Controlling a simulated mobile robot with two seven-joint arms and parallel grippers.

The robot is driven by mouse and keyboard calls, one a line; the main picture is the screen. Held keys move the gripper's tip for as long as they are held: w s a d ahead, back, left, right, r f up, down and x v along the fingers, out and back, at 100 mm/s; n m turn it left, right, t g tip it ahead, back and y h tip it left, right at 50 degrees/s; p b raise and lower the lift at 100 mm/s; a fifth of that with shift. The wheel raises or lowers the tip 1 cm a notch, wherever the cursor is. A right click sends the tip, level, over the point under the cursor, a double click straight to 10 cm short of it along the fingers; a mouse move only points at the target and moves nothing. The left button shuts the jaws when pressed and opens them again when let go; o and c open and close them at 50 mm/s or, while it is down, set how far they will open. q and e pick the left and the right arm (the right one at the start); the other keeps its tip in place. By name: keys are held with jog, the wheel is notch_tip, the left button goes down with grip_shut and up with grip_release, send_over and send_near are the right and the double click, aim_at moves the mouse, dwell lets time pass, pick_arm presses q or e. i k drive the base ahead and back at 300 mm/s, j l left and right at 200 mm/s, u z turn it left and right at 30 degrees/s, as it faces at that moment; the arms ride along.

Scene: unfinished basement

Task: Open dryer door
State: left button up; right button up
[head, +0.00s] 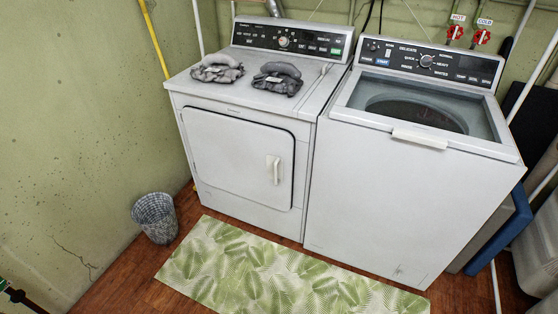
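The white dryer (248,205) stands at the middle left against the back wall. Its square front door (228,158) is shut flush, edged by a dark seam. A white upright handle (274,169) sits near the door's right edge. No gripper is clearly seen. A small dark piece with green and red marks shows at the lower left edge, and I cannot tell what it is. Nothing touches the door or the handle.
A white washer (400,215) with a clear top lid stands right of the dryer. Folded grey clothes (278,78) lie on the dryer. A leaf-pattern mat (270,270) covers the floor in front. A grey basket (155,217) stands by the left wall. Bins (540,240) stand at right.

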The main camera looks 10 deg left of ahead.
aim_at(250, 160)
jog(key=i+l, duration=0.25)
jog(key=i, duration=0.25)
jog(key=i+l+u, duration=0.1)
jog(key=i, duration=0.45)
jog(key=l, duration=0.1)
